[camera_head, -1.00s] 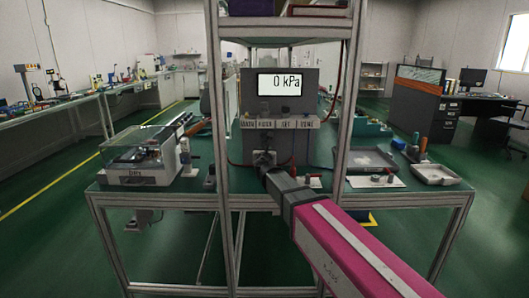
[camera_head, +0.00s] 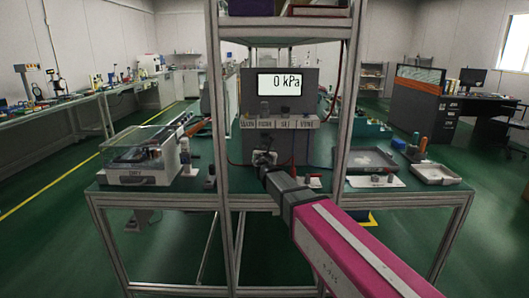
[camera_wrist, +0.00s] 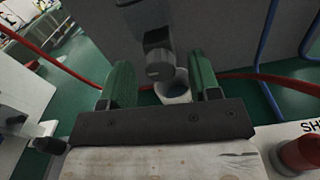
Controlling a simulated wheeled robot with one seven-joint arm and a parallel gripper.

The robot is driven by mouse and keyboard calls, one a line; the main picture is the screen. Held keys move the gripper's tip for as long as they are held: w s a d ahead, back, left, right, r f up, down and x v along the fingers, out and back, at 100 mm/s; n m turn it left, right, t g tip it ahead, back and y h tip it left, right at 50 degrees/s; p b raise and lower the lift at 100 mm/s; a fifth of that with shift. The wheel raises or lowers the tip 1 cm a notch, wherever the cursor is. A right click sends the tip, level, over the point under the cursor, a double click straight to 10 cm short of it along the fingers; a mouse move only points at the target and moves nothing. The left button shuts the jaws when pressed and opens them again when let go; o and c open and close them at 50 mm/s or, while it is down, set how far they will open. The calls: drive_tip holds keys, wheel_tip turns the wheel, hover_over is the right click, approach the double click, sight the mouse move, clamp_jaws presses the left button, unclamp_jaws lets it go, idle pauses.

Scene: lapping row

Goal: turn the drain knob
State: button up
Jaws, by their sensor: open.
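The drain knob, a dark grey round knob (camera_wrist: 160,65), sticks out from the grey panel in the wrist view. My gripper (camera_wrist: 159,72) has its two green fingers spread, one on each side of the knob, with visible gaps. In the head view my gripper (camera_head: 264,160) is at the lower front of the grey gauge box (camera_head: 290,88), whose display reads 0 kPa. My gripper hides the knob there. I cannot tell how far the knob is turned.
Red hose (camera_wrist: 262,77) and blue hose (camera_wrist: 266,45) run nearby. A clear-lidded machine (camera_head: 140,155) is at left, trays (camera_head: 435,174) at right.

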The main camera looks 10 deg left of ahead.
drive_tip(key=v, duration=1)
drive_tip(key=shift+s, duration=0.15)
